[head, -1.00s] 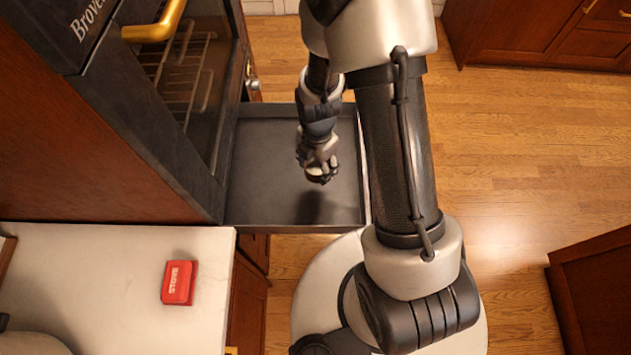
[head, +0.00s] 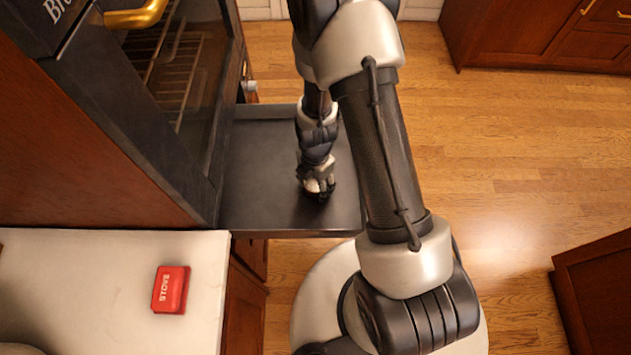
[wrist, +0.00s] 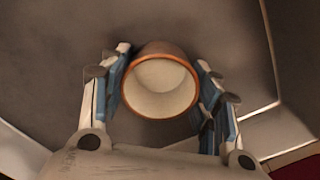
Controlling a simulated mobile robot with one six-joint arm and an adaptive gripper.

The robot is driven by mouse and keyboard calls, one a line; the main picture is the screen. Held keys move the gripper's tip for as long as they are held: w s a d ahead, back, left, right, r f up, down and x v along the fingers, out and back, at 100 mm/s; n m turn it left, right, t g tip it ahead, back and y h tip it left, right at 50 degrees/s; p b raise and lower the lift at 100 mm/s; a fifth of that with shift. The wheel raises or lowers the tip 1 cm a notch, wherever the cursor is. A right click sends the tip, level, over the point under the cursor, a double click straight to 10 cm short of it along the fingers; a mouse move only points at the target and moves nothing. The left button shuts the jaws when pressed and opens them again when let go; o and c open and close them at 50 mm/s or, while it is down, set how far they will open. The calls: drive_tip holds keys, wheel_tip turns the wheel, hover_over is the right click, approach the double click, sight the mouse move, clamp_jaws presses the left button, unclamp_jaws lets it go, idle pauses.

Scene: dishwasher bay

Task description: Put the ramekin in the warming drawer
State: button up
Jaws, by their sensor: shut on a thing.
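The ramekin (wrist: 160,86) shows in the wrist view, with a cream inside and an orange-brown rim. It sits between the two fingers of my gripper (wrist: 162,92), which is shut on it. In the head view my gripper (head: 318,192) points down over the open warming drawer (head: 262,180), a dark flat tray pulled out below the oven. The gripper is low over the drawer's floor. The ramekin is hidden by the gripper in the head view. I cannot tell whether it touches the drawer floor.
The oven (head: 185,85) with a brass handle and wire racks stands left of the drawer. A pale counter (head: 80,290) at lower left holds a red box marked STOVE (head: 170,289). The drawer floor around the gripper is bare. Wooden floor (head: 500,200) lies to the right.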

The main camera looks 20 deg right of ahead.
drive_tip(key=o, duration=1.1)
drive_tip(key=shift+o, duration=0.2)
wheel_tip(320, 180, up, 12)
drive_tip(key=p, duration=0.5)
wheel_tip(320, 180, up, 10)
drive_tip(key=m+t, duration=0.1)
drive_tip(key=m, duration=0.4)
hover_over(316, 188)
wheel_tip(316, 188, up, 8)
drive_tip(key=s+m+t, duration=0.1)
drive_tip(key=s+m, duration=0.1)
drive_tip(key=m, duration=0.2)
drive_tip(key=s+r+m+t, duration=0.2)
drive_tip(key=s+r+m, duration=1)
drive_tip(key=s+m, duration=0.1)
drive_tip(key=shift+r+m+t, duration=0.3)
drive_tip(key=shift+m, duration=0.4)
